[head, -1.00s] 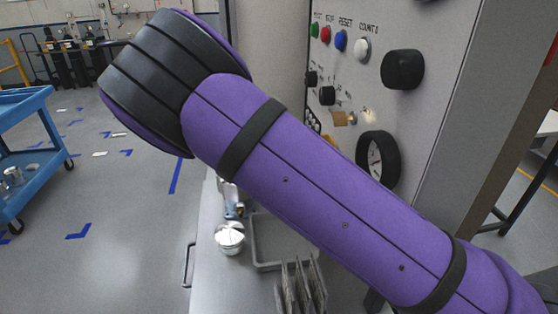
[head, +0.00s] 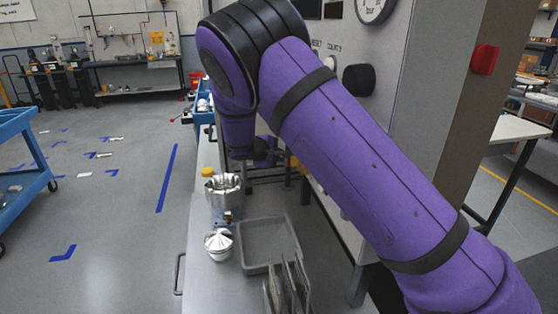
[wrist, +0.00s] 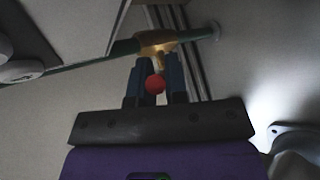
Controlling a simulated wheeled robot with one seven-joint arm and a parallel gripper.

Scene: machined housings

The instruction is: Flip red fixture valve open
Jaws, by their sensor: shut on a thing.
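The fixture valve shows in the wrist view as a brass fitting (wrist: 157,41) on a thin pipe, with a round red knob (wrist: 155,84) on the near side. The two dark blue fingers of my gripper (wrist: 156,73) stand on either side of the red knob and its short stem, shut on it. In the head view my purple arm reaches down to the side of the machine, and the gripper is small and mostly hidden by the arm. I cannot tell from the lever whether the valve is open.
A grey tray (head: 246,262), a silver domed part (head: 218,245) and a silver cup-like housing (head: 222,188) stand on the bench left of my arm. The machine panel (head: 397,48) rises behind my arm.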

